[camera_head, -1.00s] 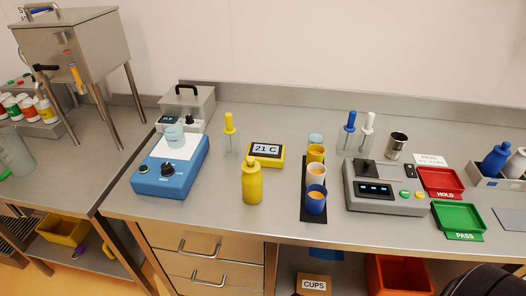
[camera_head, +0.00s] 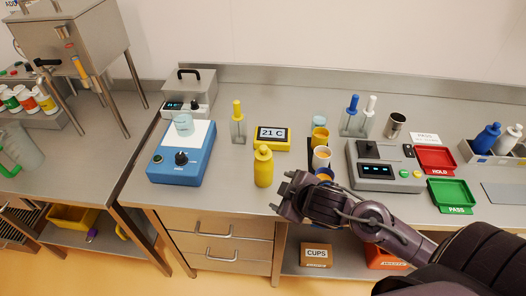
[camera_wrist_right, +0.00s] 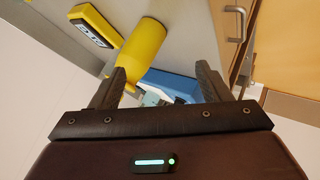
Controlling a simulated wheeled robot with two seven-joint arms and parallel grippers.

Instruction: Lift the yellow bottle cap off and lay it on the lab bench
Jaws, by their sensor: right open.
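The yellow bottle (camera_head: 263,173) stands upright near the front of the lab bench (camera_head: 225,190), with its yellow cap (camera_head: 263,151) on top. My right gripper (camera_head: 287,192) is just right of the bottle, low over the front edge of the bench, and holds nothing. In the right wrist view the bottle (camera_wrist_right: 140,50) shows slanted beyond the two parted fingers (camera_wrist_right: 160,84), partly behind the left finger. The cap cannot be told clearly there. My left gripper is not in view.
A blue stirrer (camera_head: 181,165) stands left of the bottle and a yellow temperature display (camera_head: 272,138) behind it. A row of cups (camera_head: 321,158) is close to my right gripper, which hides part of it. Bare bench lies between stirrer and bottle.

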